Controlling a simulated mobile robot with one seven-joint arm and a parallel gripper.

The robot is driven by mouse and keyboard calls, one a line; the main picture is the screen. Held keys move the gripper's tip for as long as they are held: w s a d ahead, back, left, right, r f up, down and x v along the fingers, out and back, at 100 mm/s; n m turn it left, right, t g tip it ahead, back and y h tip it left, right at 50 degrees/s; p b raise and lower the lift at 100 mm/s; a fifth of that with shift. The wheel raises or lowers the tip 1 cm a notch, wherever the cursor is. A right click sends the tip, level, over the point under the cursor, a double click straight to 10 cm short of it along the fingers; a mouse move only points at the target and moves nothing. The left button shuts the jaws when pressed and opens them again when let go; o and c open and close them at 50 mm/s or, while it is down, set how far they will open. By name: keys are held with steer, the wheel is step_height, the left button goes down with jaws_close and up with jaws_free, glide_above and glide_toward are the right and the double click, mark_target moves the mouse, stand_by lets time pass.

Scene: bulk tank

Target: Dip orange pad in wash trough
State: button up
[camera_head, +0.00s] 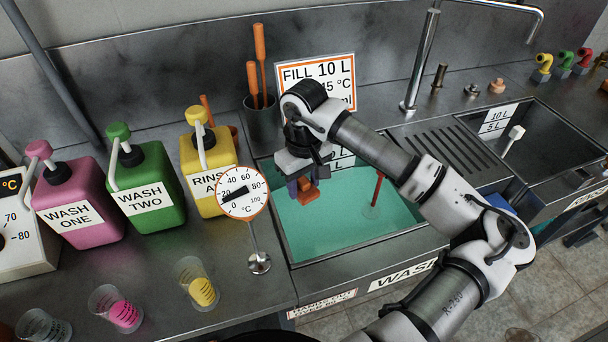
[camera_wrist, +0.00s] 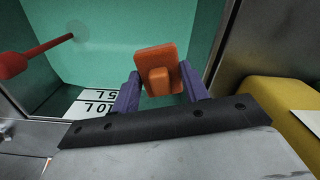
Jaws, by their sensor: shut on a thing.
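My gripper (camera_head: 304,184) is over the left part of the wash trough (camera_head: 290,247), which holds green liquid (camera_head: 335,226). It is shut on the orange pad (camera_head: 307,193), with the pad low between the fingers. In the wrist view the orange pad (camera_wrist: 158,68) shows a raised block gripped between the two purple fingers of my gripper (camera_wrist: 160,88). The green liquid (camera_wrist: 120,35) lies beyond the pad in that view. I cannot tell whether the pad touches the liquid.
A red-handled tool (camera_head: 377,188) stands in the trough to the right of my gripper. A dial thermometer (camera_head: 243,192) stands by the trough's left edge. Pink (camera_head: 75,203), green (camera_head: 147,188) and yellow (camera_head: 205,165) bottles stand further left. An empty-looking basin (camera_head: 530,145) lies right.

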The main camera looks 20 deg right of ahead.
step_height(320, 180, down, 14)
steer(key=b, duration=0.4)
steer(key=shift+f+b, duration=0.2)
steer(key=shift+b, duration=0.1)
steer(key=f+b, duration=0.1)
steer(key=b, duration=0.2)
steer(key=shift+f, duration=0.3)
stand_by(0.3)
steer(key=shift+r+p, duration=2.55)
steer(key=shift+r, duration=6.8)
steer(key=shift+s+f, duration=0.1)
